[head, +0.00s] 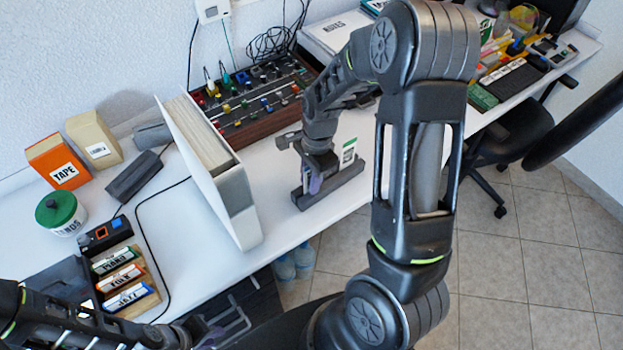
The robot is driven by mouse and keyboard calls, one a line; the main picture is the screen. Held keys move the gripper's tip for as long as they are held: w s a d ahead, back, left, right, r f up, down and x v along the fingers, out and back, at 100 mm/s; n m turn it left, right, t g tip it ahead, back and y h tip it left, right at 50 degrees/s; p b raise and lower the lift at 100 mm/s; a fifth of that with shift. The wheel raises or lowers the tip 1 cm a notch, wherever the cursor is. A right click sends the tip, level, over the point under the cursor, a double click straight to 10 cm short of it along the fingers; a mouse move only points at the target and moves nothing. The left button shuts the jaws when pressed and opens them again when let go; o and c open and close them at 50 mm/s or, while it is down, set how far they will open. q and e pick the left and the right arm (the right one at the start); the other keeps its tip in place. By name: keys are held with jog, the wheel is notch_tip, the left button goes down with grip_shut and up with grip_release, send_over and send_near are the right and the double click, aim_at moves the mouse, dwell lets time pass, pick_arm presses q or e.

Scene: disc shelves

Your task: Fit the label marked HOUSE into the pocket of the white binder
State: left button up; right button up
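The white binder (226,190) stands upright on the white desk, its spine facing the front right. I cannot make out its pocket. Labels reading PIANO (115,261), FOLK (119,278) and JAZZ (126,297) sit in a wooden tray (152,301). A white card with a green band (348,153) stands at a dark slotted block (345,178); its text is unreadable. I see no label legibly marked HOUSE. My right gripper (316,180) points down at the block, left of the card; its grip is unclear. My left gripper (205,332) is low at the bottom edge, its fingers unclear.
A mixer (255,100) is behind the binder. An orange TAPE box (58,162), a beige box (94,139) and a green-lidded tin (61,213) stand at left. A black cable (140,222) crosses the desk. Clear desk lies between binder and block.

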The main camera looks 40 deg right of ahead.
grip_shut()
jog(key=shift+r, duration=0.15)
dwell(0.4)
notch_tip(320, 180, up, 10)
jog(key=shift+f, duration=0.1)
dwell(0.3)
dwell(0.5)
